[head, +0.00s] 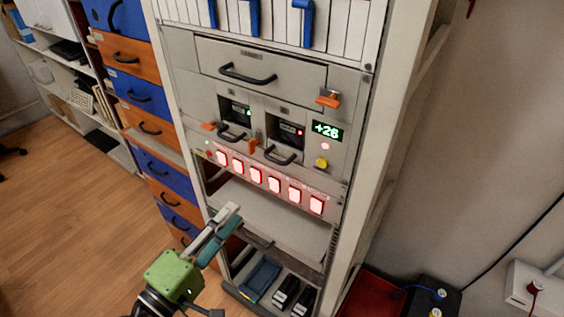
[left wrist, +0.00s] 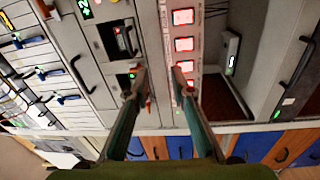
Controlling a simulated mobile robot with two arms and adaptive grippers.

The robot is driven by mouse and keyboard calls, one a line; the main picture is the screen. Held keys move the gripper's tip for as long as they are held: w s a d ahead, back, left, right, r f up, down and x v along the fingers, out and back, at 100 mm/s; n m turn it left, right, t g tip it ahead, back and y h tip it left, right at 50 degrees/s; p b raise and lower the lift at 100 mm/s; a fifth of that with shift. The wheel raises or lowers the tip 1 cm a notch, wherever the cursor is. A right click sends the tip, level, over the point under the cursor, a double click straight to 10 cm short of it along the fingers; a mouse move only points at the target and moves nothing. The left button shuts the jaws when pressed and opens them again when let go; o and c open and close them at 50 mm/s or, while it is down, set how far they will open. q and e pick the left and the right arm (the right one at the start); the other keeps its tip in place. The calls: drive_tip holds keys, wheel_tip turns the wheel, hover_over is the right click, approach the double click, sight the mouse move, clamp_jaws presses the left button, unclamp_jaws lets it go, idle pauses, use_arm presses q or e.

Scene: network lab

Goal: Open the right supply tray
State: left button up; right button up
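The right supply tray (head: 285,138) sits in the rack with its front flush, beside the matching left tray (head: 233,112). It has a dark window with a red light and a black bow handle (head: 280,158). In the left wrist view, turned sideways, the right tray (left wrist: 110,45) is above the left one, with its handle (left wrist: 131,40) clear of my fingers. My left gripper (head: 226,222) is low in front of the rack, below the red-button row. In the wrist view my left gripper (left wrist: 160,78) is open and empty, its upper-left finger overlapping the left tray. My right gripper is out of view.
A row of lit red buttons (head: 257,175) runs below the trays. A wide drawer (head: 250,68) is above them, with an orange latch (head: 328,98) at its right. Blue and orange drawers (head: 140,90) stand left of the rack. The wooden floor (head: 70,220) is open at left.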

sight(274, 159)
use_arm(q)
wheel_tip(274, 159, up, 5)
drive_tip(key=s+d+h, duration=0.1)
drive_tip(key=s+d, duration=0.1)
drive_tip(key=p+x, duration=0.2)
drive_tip(key=x, duration=0.2)
drive_tip(key=p+x, duration=0.2)
drive_tip(key=x, duration=0.2)
drive_tip(key=p+x, duration=0.1)
drive_tip(key=x, duration=0.3)
drive_tip(key=shift+w+a+r+p, duration=0.15)
drive_tip(key=shift+w+a+p, duration=0.1)
drive_tip(key=shift+p, duration=0.15)
drive_tip(key=shift+w+d, duration=0.4)
drive_tip(key=shift+w, duration=0.1)
clamp_jaws()
